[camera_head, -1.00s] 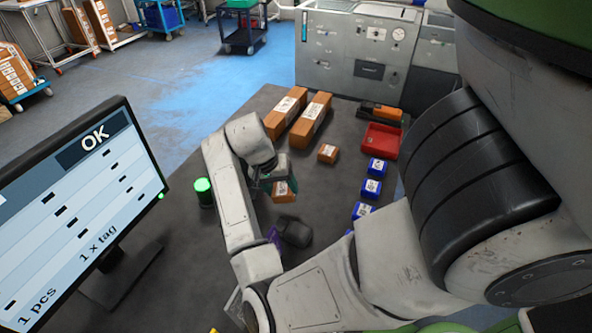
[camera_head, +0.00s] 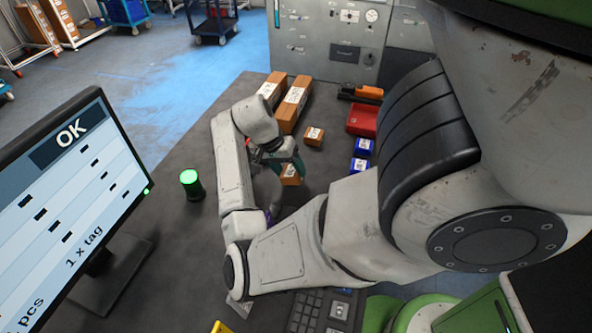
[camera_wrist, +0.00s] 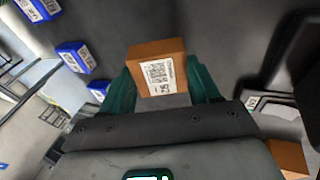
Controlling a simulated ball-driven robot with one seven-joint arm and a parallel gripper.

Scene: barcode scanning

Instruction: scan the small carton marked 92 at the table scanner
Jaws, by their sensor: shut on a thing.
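My gripper (camera_head: 288,164) is shut on a small brown carton (camera_head: 291,176) and holds it over the table. In the wrist view the carton (camera_wrist: 157,72) sits between the teal fingers, with a white label and code facing the camera; its number is too small to read surely. The table scanner is mostly hidden behind my arm in the head view. A dark form at the right of the wrist view may be the scanner. The monitor (camera_head: 70,195) reads OK and 1 x tag. The lamp (camera_head: 191,184) glows green.
Another small carton (camera_head: 314,136) stands on the table near two long cartons (camera_head: 292,105). Blue boxes (camera_head: 361,148) and a red bin (camera_head: 363,121) line the right side. A keyboard (camera_head: 305,312) lies at the near edge. The table between lamp and long cartons is clear.

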